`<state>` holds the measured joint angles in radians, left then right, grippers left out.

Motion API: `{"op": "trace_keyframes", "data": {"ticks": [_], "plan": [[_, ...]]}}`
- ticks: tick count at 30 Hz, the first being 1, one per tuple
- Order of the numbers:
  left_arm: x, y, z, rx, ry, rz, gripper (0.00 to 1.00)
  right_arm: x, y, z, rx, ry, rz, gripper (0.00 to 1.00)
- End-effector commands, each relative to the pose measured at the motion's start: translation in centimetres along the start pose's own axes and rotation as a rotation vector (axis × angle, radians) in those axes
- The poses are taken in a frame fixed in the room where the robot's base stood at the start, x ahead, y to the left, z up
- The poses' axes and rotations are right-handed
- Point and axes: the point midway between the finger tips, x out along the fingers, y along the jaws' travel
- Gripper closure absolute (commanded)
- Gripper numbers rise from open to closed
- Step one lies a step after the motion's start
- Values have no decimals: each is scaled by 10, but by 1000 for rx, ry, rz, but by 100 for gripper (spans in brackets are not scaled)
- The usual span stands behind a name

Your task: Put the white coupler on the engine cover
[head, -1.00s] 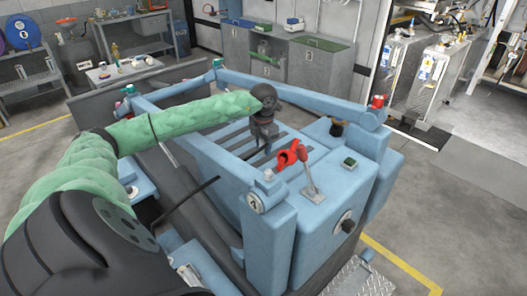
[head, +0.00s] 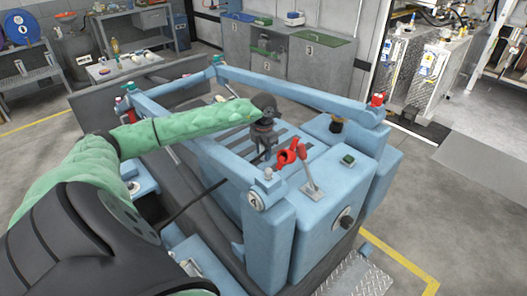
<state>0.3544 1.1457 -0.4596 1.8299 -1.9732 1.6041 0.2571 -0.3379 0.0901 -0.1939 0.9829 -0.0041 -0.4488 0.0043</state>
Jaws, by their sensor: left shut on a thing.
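The engine cover (head: 285,146) is the blue top with dark slots in the middle of the head view, inside a blue frame. My left gripper (head: 264,153) points down over its slotted part, low above or at the surface; I cannot tell whether it touches. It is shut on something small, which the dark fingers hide. I cannot make out a white coupler in it. A pale grey cap (head: 267,173) stands on the near corner post of the frame; I cannot tell whether it is a coupler. My right gripper is not in view.
A red hook-like part (head: 287,156) and a lever (head: 309,180) stand right of the gripper. Blue rails (head: 300,95) surround the cover. A green button (head: 348,160) sits at the right. A thin black rod or hose (head: 195,201) slants at the left.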

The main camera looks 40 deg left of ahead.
Motion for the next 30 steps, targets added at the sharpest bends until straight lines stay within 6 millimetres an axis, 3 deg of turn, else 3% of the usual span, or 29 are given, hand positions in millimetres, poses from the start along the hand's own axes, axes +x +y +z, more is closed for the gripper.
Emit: {"op": "trace_keyframes", "data": {"ticks": [8,9,12,28,30], "plan": [[3,0,0,0,0,0,92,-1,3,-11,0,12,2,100],[2,0,0,0,0,0,60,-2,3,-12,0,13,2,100],[2,0,0,0,0,0,44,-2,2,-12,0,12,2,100],[-4,0,0,0,0,0,44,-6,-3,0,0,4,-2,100],[-5,0,0,0,-1,1,44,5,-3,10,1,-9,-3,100]]}}
